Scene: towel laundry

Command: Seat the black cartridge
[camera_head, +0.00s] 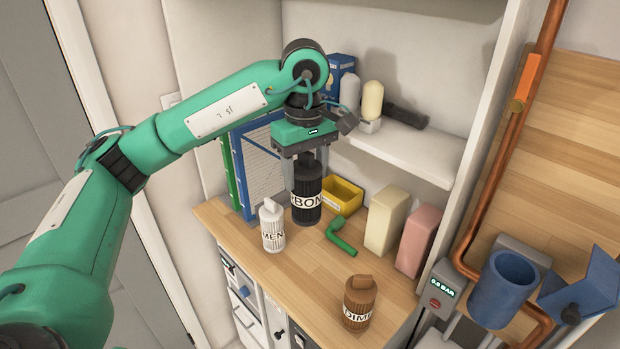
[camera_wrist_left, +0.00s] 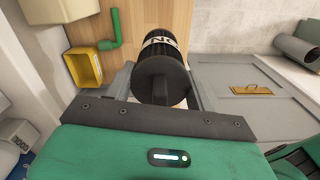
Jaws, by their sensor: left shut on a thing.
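The black cartridge (camera_head: 306,200) carries a white label with dark letters, partly reading "RBON". My left gripper (camera_head: 304,172) is shut on its upper part and holds it upright over the wooden counter. I cannot tell whether its bottom touches the counter. In the left wrist view the black cartridge (camera_wrist_left: 162,78) sits between the two fingers of my left gripper (camera_wrist_left: 162,88). A blue cylindrical housing (camera_head: 503,290), open at the top, is mounted at the right, with a blue lid (camera_head: 585,285) swung open beside it. My right gripper is not in view.
A white cartridge (camera_head: 271,226) and a brown cartridge (camera_head: 358,302) stand on the counter (camera_head: 300,275). A green elbow pipe (camera_head: 341,238), yellow bin (camera_head: 342,195), cream block (camera_head: 387,220) and pink block (camera_head: 418,240) are near. Copper pipe (camera_head: 497,170) runs left of the housing.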

